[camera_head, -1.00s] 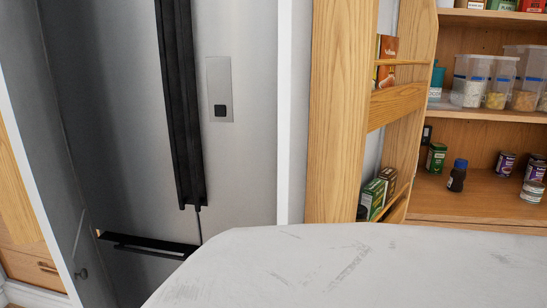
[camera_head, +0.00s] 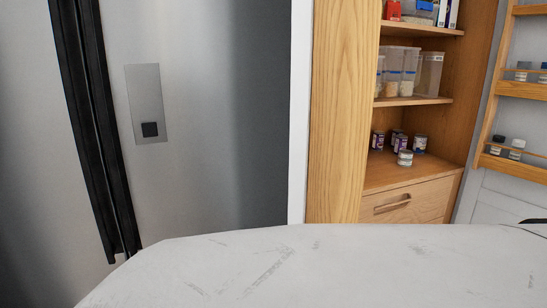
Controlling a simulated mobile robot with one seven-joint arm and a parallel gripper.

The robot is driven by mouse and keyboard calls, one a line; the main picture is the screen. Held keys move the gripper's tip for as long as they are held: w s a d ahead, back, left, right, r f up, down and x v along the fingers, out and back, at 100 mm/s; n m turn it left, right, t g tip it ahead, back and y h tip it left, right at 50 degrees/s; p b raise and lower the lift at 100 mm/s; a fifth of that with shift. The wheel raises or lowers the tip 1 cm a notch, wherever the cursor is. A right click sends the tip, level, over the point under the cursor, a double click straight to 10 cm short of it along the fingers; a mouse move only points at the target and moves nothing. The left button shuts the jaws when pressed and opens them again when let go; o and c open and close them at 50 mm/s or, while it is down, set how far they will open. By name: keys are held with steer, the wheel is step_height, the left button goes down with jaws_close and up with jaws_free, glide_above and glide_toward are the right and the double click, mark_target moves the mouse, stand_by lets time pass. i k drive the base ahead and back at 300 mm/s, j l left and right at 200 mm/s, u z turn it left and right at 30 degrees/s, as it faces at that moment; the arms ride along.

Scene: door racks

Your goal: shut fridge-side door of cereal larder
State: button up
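The fridge-side door of the cereal larder stands open, seen nearly edge-on, right of the fridge. Its white edge (camera_head: 301,105) and the broad wooden side of its rack (camera_head: 341,125) show. The rack's shelves and contents are hidden from this angle. The open larder (camera_head: 416,174) shows to the right, with tubs and tins on its shelves. My gripper is not in view.
The steel fridge (camera_head: 220,110) with its black handle (camera_head: 92,125) fills the left. A pale marble-look worktop (camera_head: 310,270) spans the foreground, hiding the lower parts. The larder's other door (camera_head: 503,95), with small jars, stands open at the right.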

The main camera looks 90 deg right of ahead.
mark_target(334, 48)
steer(key=i+z, duration=0.15)
steer(key=z, duration=0.35)
steer(key=i+j+z, duration=0.1)
steer(key=z, duration=0.35)
steer(key=i+j+z, duration=0.1)
steer(key=j+z, duration=0.15)
steer(key=z, duration=0.25)
steer(key=i+j+z, duration=0.1)
steer(key=z, duration=0.35)
steer(key=j+z, duration=0.35)
steer(key=z, duration=0.15)
steer(key=j+z, duration=0.65)
steer(key=z, duration=0.2)
steer(key=j+z, duration=0.4)
steer(key=k+l+u, duration=0.1)
steer(key=k, duration=0.3)
steer(key=k+l+u, duration=0.15)
steer(key=k, duration=0.3)
steer(key=i+j, duration=0.6)
